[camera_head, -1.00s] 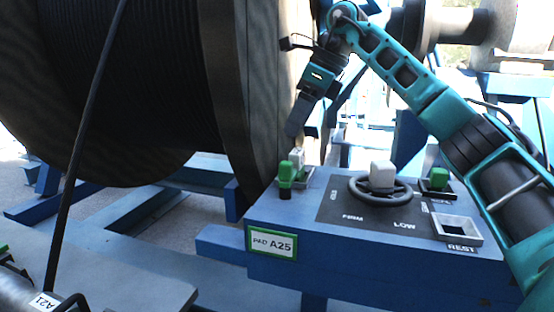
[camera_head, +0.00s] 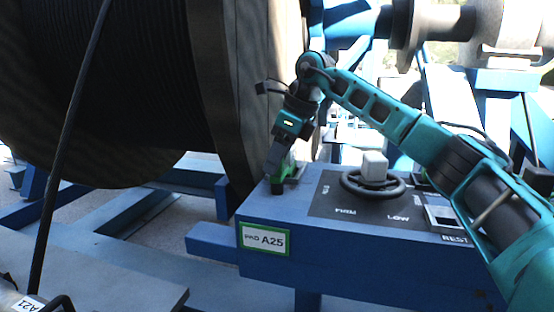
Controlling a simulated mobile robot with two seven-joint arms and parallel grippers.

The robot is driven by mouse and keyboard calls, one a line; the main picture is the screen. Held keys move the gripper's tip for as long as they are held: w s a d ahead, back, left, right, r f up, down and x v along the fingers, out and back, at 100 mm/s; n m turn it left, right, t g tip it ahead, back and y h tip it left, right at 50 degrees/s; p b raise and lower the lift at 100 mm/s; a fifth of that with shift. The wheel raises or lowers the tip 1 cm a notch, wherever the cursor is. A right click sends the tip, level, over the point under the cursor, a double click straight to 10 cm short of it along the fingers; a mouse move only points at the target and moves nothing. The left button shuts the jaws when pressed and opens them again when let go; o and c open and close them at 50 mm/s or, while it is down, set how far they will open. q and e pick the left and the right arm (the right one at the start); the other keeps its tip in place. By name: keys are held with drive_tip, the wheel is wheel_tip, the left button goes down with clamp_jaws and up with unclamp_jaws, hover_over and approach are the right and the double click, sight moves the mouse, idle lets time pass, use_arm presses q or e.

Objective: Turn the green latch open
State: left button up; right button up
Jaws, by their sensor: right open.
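The green latch (camera_head: 278,186) stands at the left end of the blue pad box (camera_head: 340,252), partly hidden behind my right gripper (camera_head: 270,172). My right arm reaches in from the right, and the gripper points down right at the latch. Its jaws are open; I cannot tell whether a finger touches the latch. My left gripper is not in view.
A black handwheel (camera_head: 372,184) with a pale block (camera_head: 374,166) sits mid-panel. A square REST tray (camera_head: 446,219) lies at right. The large cable reel (camera_head: 222,100) stands close to the left of my right gripper. A hanging black cable (camera_head: 64,140) crosses the left side.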

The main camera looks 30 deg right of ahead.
drive_tip(key=shift+f, duration=0.15)
drive_tip(key=shift+c, duration=0.3)
drive_tip(key=c, duration=0.9)
